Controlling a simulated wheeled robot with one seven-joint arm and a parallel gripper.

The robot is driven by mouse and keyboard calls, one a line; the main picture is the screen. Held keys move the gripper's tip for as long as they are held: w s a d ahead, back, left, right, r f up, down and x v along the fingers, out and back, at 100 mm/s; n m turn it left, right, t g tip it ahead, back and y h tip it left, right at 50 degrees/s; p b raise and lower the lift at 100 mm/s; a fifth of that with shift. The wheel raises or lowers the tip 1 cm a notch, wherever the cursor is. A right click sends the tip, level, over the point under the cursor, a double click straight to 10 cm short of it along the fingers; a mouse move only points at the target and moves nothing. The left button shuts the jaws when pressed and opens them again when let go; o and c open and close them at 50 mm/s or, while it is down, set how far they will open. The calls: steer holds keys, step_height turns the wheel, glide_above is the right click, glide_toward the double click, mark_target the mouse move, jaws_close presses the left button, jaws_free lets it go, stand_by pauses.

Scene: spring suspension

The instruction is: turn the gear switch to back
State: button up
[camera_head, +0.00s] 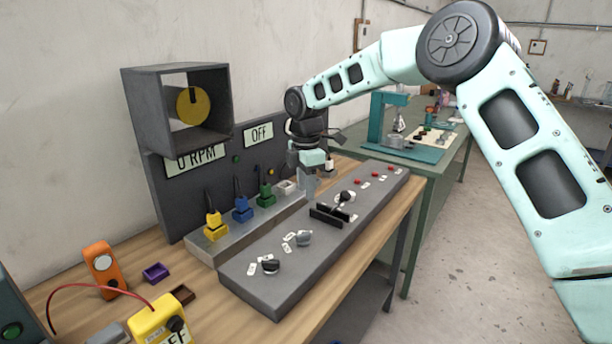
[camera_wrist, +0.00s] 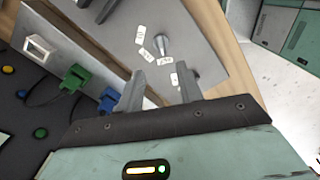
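The grey console (camera_head: 330,245) carries several controls. A grey knob with several white labels around it (camera_head: 304,238) sits toward its near part; in the wrist view a grey knob with labels (camera_wrist: 161,42) shows beyond my fingertips. I take this as the gear switch, but the label text is too small to read. A black knob (camera_head: 271,266) sits at the near end. My gripper (camera_head: 307,193) points down near the plug strip and the console. In the wrist view my gripper (camera_wrist: 160,88) has its fingers apart with nothing between them, clear of the knob.
A lever between black rails (camera_head: 336,208) and red buttons (camera_head: 359,182) lie farther along the console. Yellow (camera_head: 214,228), blue (camera_head: 242,210) and green (camera_head: 265,194) plugs stand beside it. Signs read "0 RPM" (camera_head: 197,158) and "OFF" (camera_head: 259,134). A yellow meter (camera_head: 155,322) stands in front.

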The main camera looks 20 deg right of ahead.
steer(key=shift+r, duration=2.05)
steer(key=s+a+r+m, duration=0.1)
steer(key=s+a+m, duration=0.1)
steer(key=s+a, duration=0.55)
steer(key=s+a+r+m, duration=0.15)
steer(key=s+a, duration=0.25)
steer(key=s, duration=0.7)
steer(key=s+d+f+m, duration=0.2)
steer(key=s+m, duration=0.2)
steer(key=s, duration=0.8)
steer(key=s+d+f+m, duration=0.2)
steer(key=s+f+m, duration=0.1)
steer(key=s, duration=0.9)
steer(key=shift+d+f+m+y, duration=0.2)
steer(key=shift+f+m+y, duration=0.1)
steer(key=shift+m, duration=0.35)
steer(key=shift+r, duration=0.1)
